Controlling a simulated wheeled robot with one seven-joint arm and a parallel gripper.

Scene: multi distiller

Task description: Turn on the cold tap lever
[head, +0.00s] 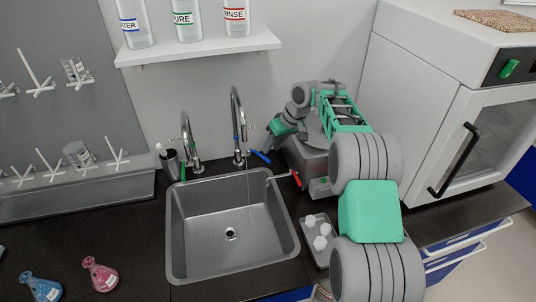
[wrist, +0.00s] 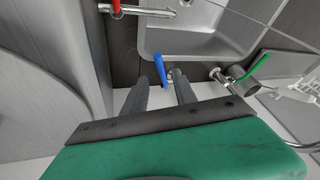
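The blue cold tap lever (head: 261,156) is beside the base of the tall curved tap (head: 237,125) behind the sink. In the wrist view the blue lever (wrist: 160,71) sticks up just beyond the tips of my fingers, close to the gap between them. My gripper (wrist: 161,88) is open, with a clear gap between its two dark fingers and nothing held. In the head view my gripper (head: 270,143) is right of the tap, above and close to the blue lever. Contact cannot be told. A faint thin line hangs over the basin; whether it is water is unclear.
A red lever (head: 297,179) is right of the sink (head: 180,230). A second tap (head: 187,145) with a green lever (head: 183,171) stands at the left. A tray (head: 318,258) with white-capped items lies right of the sink. A bottle shelf (head: 200,48) hangs above.

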